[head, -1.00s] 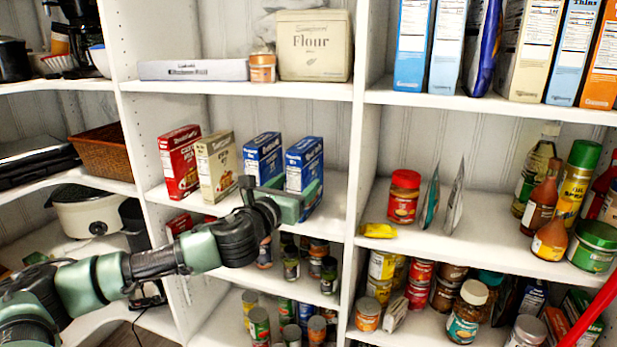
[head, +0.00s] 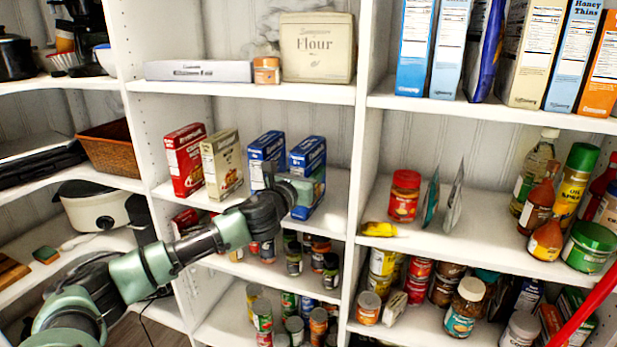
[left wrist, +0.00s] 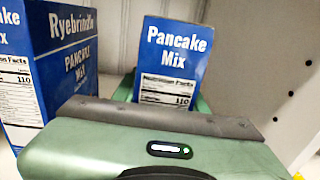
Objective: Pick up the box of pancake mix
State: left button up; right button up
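The blue pancake mix box (head: 308,157) stands on the middle shelf, rightmost of a row of boxes. In the left wrist view the box (left wrist: 172,60) shows "Pancake Mix" and part of a nutrition label; its lower part is hidden behind my gripper. My left gripper (head: 300,192) is at the front of this box, and green finger parts show at both sides of it in the left wrist view. Whether the fingers press on the box is not clear. A second blue box (head: 266,153), marked "Pancake Mix" in the left wrist view (left wrist: 65,60), stands to its left. My right gripper is out of view.
A red box (head: 186,165) and a cream box (head: 222,165) stand farther left. A white upright (head: 362,150) rises to the right. Cans fill the shelf below, and a flour tin (head: 317,48) stands above. Bare shelf lies right of the pancake box.

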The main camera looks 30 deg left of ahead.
aim_at(309, 144)
pick_arm(q)
grip_shut()
jog(key=shift+r, duration=0.15)
notch_tip(309, 144, up, 10)
jog(key=shift+f, duration=0.1)
dwell(0.3)
